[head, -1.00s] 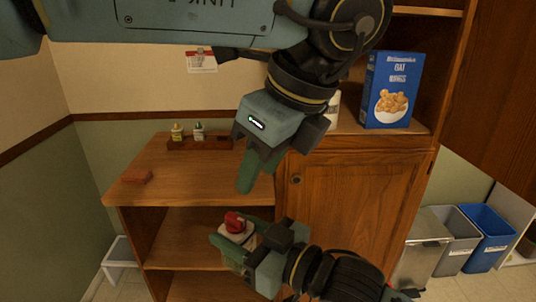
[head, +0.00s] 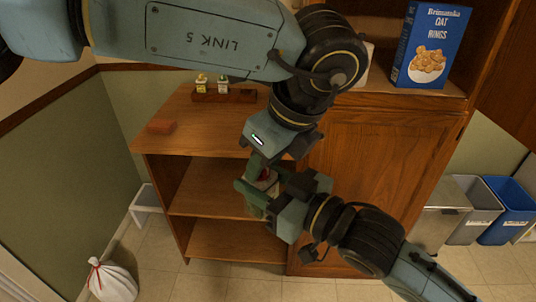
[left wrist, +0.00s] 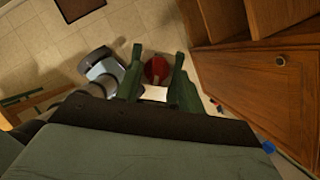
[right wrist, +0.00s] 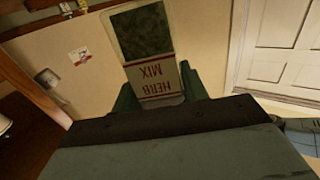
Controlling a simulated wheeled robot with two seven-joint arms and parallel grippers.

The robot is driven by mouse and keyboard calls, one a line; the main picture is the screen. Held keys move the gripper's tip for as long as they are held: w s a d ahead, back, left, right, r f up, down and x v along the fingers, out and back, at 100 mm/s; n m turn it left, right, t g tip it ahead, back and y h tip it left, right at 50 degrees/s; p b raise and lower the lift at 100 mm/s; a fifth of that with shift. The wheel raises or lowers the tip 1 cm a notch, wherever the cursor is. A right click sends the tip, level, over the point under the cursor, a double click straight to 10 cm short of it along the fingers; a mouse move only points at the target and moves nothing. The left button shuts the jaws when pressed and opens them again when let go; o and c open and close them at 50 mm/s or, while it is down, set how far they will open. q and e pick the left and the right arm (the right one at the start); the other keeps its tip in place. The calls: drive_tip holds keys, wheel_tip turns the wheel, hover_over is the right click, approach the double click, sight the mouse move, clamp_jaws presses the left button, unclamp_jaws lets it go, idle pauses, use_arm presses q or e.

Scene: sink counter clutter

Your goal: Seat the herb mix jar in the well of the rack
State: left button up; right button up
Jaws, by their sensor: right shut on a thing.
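The herb mix jar has a red lid (head: 265,174) and a pale label reading HERB MIX (right wrist: 155,75); the label appears upside down in the right wrist view. My right gripper (head: 258,195) is shut on the jar's body, in front of the shelves. My left gripper (head: 260,170) points down from above, its fingers apart. In the left wrist view, the red lid (left wrist: 157,69) shows in the gap between those open fingers; I cannot tell whether they touch it. The wooden rack (head: 210,96) stands on the counter's back with two small jars in it. Its empty well is hard to make out.
A blue cereal box (head: 430,45) stands on the cabinet at right. Open shelves (head: 215,187) lie below the counter. Bins (head: 472,205) and a white bag (head: 110,282) are on the floor. The counter's middle is clear.

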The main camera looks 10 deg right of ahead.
use_arm(q)
drive_tip(key=c, duration=0.7)
drive_tip(key=shift+c, duration=0.2)
use_arm(e)
drive_tip(key=o, duration=1.1)
